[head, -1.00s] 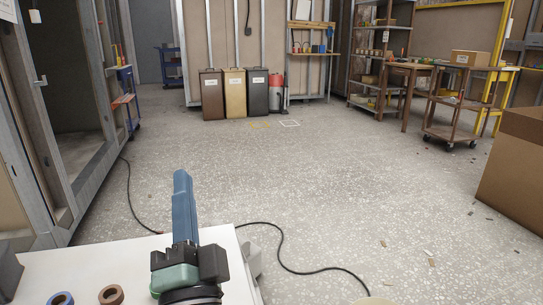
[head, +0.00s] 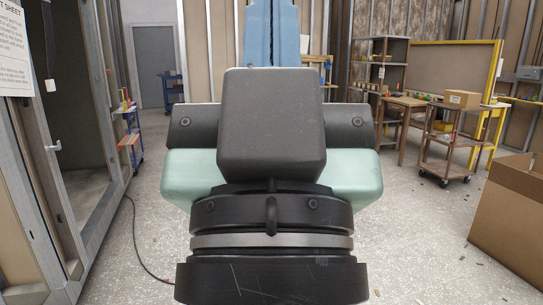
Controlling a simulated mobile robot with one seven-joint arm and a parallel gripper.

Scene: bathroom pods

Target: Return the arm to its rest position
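Nothing held shows in the visible part. The arm's end points up, roughly upright.
A brown carton (head: 508,215) stands on the floor at the right. A brown cart (head: 450,140) with a small box (head: 462,98), shelving (head: 382,65) and a yellow-framed board (head: 455,70) stand behind. Grey-framed pods (head: 75,120) line the left.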

